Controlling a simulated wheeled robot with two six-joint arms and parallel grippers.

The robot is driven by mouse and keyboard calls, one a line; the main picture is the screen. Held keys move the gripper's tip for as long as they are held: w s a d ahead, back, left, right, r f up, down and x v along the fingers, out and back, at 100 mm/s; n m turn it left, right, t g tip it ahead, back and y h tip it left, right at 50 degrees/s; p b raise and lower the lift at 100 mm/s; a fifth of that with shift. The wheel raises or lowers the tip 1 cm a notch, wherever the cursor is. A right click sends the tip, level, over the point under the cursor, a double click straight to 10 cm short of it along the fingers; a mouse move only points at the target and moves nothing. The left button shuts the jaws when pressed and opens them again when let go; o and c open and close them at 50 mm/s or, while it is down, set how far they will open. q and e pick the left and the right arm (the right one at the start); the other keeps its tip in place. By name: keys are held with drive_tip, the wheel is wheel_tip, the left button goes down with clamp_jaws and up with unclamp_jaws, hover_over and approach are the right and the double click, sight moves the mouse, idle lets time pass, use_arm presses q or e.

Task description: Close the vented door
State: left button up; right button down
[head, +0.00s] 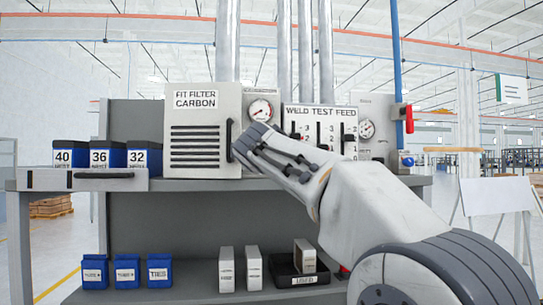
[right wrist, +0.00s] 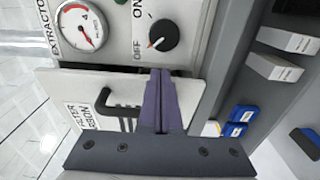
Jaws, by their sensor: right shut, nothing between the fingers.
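The vented door (head: 200,105) is a light grey panel labelled "FIT FILTER CARBON", with dark slots and a black upright handle (head: 229,140) near its right edge. In the right wrist view the door (right wrist: 65,90) appears turned, with its handle (right wrist: 112,108) left of my fingers. A dark gap shows between the door's edge and the housing, so it looks slightly ajar. My right gripper (head: 240,152) is at the door's handle-side edge; its closed, empty fingers also show in the right wrist view (right wrist: 160,75). I cannot tell whether they touch the door. My left gripper is out of view.
Right of the door are a pressure gauge (head: 260,110) and the "WELD TEST FEED" panel (head: 320,125). The wrist view shows a black knob (right wrist: 165,35). Blue bins (head: 105,153) stand left of the door. A shelf below holds boxes and a black tray (head: 285,272).

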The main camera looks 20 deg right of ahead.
drive_tip(key=s+d+r+t+b, duration=0.2)
drive_tip(key=s+d+r+t, duration=0.15)
drive_tip(key=s+d, duration=0.55)
drive_tip(key=s+a+f+n+g+y+b, duration=0.3)
drive_tip(key=a+f+n+g+y+b, duration=0.3)
drive_tip(key=f+y, duration=0.4)
drive_tip(key=shift+n+t+y, duration=0.25)
drive_tip(key=shift+n+y, duration=0.05)
drive_tip(key=shift+n, duration=0.2)
drive_tip(key=p+x, duration=0.2)
drive_tip(key=x, duration=0.2)
drive_tip(key=d+p+x, duration=0.1)
drive_tip(key=p+x, duration=0.1)
drive_tip(key=x, duration=0.2)
drive_tip(key=r+p+x, duration=0.1)
drive_tip(key=p+x, duration=0.1)
drive_tip(key=x, duration=0.2)
drive_tip(key=shift+w+d+r, duration=0.1)
drive_tip(key=shift+w+d, duration=0.05)
drive_tip(key=shift+w, duration=0.3)
drive_tip(key=shift+w+d, duration=0.15)
drive_tip(key=shift+w, duration=0.3)
